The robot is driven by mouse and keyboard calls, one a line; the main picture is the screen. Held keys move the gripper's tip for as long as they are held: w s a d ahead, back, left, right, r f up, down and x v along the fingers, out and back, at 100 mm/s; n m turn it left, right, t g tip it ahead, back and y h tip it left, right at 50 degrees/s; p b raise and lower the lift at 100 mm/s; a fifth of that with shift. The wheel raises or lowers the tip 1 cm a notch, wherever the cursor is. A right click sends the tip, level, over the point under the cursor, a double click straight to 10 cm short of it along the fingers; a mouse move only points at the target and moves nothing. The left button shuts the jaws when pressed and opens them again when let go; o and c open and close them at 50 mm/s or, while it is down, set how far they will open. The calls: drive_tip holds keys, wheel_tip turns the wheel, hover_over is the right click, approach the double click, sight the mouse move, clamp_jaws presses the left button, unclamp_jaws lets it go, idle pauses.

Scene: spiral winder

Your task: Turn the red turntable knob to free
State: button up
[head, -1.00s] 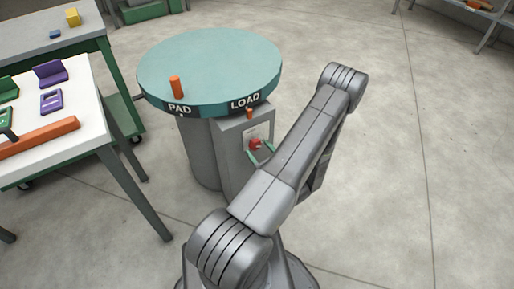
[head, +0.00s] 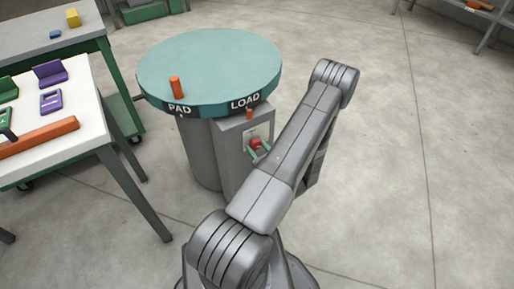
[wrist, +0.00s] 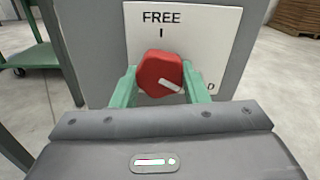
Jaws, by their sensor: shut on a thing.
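The red knob (wrist: 160,73) is on a white plate (wrist: 205,25) on the front of the grey housing under the turntable (head: 215,62). The plate reads FREE with a tick above the knob; a label ending in D is partly hidden at the right. The knob's white mark points right and slightly down, away from the FREE tick. My gripper (wrist: 160,88) has its green fingers on either side of the knob, shut on it. In the head view the knob (head: 256,143) shows between the fingers.
The teal turntable top has an orange peg (head: 176,87) and PAD and LOAD labels. A white table (head: 85,145) with purple and green parts and an orange bar (head: 38,137) stands at the left. The floor at the right is clear.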

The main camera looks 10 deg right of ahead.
drive_tip(key=shift+f+n+b, duration=0.1)
drive_tip(key=shift+n+b, duration=0.2)
drive_tip(key=shift+b, duration=0.1)
drive_tip(key=shift+f+n+b, duration=0.15)
drive_tip(key=shift+n+b, duration=0.85)
drive_tip(key=shift+b, duration=0.25)
drive_tip(key=n+b, duration=0.3)
drive_tip(key=b, duration=0.1)
drive_tip(key=shift+d+n+b, duration=0.1)
drive_tip(key=shift+n+b, duration=0.2)
drive_tip(key=n+b, duration=0.6)
drive_tip(key=b, duration=0.2)
drive_tip(key=n+b, duration=0.1)
drive_tip(key=n, duration=0.1)
drive_tip(key=n+b, duration=0.1)
drive_tip(key=n, duration=0.1)
drive_tip(key=shift+r+n, duration=0.35)
drive_tip(key=shift+n, duration=0.05)
drive_tip(key=n, duration=0.6)
drive_tip(key=shift+r+n, duration=0.1)
drive_tip(key=shift+n, duration=0.2)
drive_tip(key=o, duration=1)
drive_tip(key=shift+c, duration=0.2)
